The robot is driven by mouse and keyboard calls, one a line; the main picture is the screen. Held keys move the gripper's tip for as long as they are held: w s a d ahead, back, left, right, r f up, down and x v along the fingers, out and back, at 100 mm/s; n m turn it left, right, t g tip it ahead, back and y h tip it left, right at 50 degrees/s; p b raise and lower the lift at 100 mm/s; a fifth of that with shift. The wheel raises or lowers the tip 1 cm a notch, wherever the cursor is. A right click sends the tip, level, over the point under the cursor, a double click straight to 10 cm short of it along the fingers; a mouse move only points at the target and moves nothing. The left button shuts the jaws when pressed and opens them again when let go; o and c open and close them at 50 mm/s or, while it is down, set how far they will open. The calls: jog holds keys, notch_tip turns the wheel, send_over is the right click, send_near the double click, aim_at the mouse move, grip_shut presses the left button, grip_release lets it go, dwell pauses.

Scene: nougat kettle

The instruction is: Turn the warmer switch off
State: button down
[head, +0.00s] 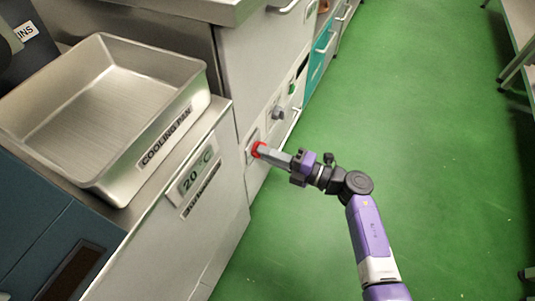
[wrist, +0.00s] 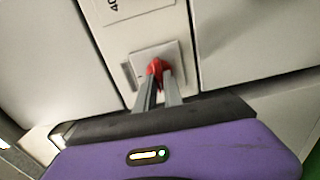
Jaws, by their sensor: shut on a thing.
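The warmer switch has a red knob (head: 258,149) on the front panel of a light grey cabinet. In the wrist view the red knob (wrist: 155,68) stands on a square grey plate (wrist: 172,51). My gripper (head: 265,151) reaches it from the right in the head view. In the wrist view my gripper's two grey fingers (wrist: 158,80) are shut on the red knob, one on each side. The fingers hide part of the knob, and I cannot tell its exact setting.
A metal cooling pan (head: 95,105) stands on the counter at left, above a 20 °C display (head: 195,175). A grey knob (head: 278,112) sits on the cabinet front beyond the red one. A teal drawer (head: 320,60) is farther back. The green floor (head: 430,130) at right is clear.

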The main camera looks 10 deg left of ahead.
jog(key=shift+f+n, duration=0.1)
jog(key=shift+n, duration=0.2)
jog(key=shift+d, duration=0.1)
jog(key=c, duration=1.5)
grip_release()
jog(key=shift+o, duration=0.2)
jog(key=p+v, duration=0.2)
jog(key=v, duration=0.5)
jog(key=shift+s+d+p, duration=0.2)
jog(key=shift+d+p, duration=0.15)
jog(key=shift+w, duration=0.1)
